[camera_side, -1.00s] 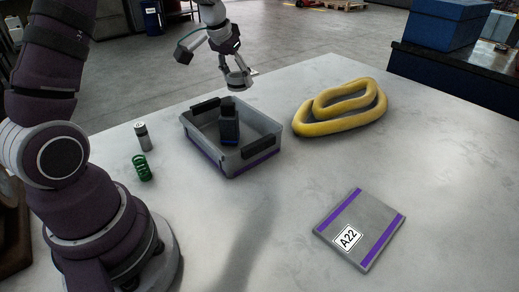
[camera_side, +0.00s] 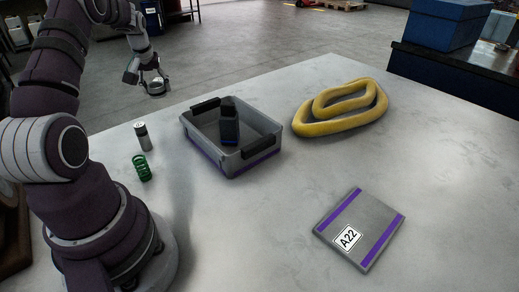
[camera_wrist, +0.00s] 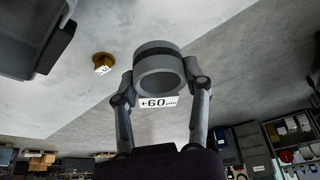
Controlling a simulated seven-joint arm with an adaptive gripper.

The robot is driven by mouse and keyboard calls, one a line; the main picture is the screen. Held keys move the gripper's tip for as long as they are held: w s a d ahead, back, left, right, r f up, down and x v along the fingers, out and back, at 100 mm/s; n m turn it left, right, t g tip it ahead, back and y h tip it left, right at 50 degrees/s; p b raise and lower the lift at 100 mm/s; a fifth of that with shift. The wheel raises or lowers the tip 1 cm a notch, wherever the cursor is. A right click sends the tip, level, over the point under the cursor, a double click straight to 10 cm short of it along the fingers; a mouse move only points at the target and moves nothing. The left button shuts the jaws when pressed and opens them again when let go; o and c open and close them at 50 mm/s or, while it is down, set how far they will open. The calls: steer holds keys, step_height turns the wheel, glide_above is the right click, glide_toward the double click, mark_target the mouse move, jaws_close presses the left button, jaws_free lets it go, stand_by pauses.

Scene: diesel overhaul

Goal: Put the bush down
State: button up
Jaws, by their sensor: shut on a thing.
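The bush, a grey ring with a dark band (camera_wrist: 158,55), is held between the two fingertips of my gripper (camera_wrist: 158,80) in the wrist view. A white tag reading "+60" with small lettering shows beside it, by the fingers. In the side view my gripper (camera_side: 154,84) is off beyond the far left of the tray, in the air near the table's far edge. The bush is small and hard to make out there.
An open grey tray (camera_side: 204,157) with a dark block (camera_side: 229,122) stands mid-table. A grey cylinder (camera_side: 143,138), a green spring (camera_side: 142,168), yellow looped tubing (camera_side: 340,128) and a flat A22 plate (camera_side: 372,222) lie apart. A brass piece (camera_wrist: 103,59) shows in the wrist view.

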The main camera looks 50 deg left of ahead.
mark_target(167, 125)
step_height(167, 125, down, 10)
steer(key=shift+r, duration=0.1)
steer(key=o, duration=1.2)
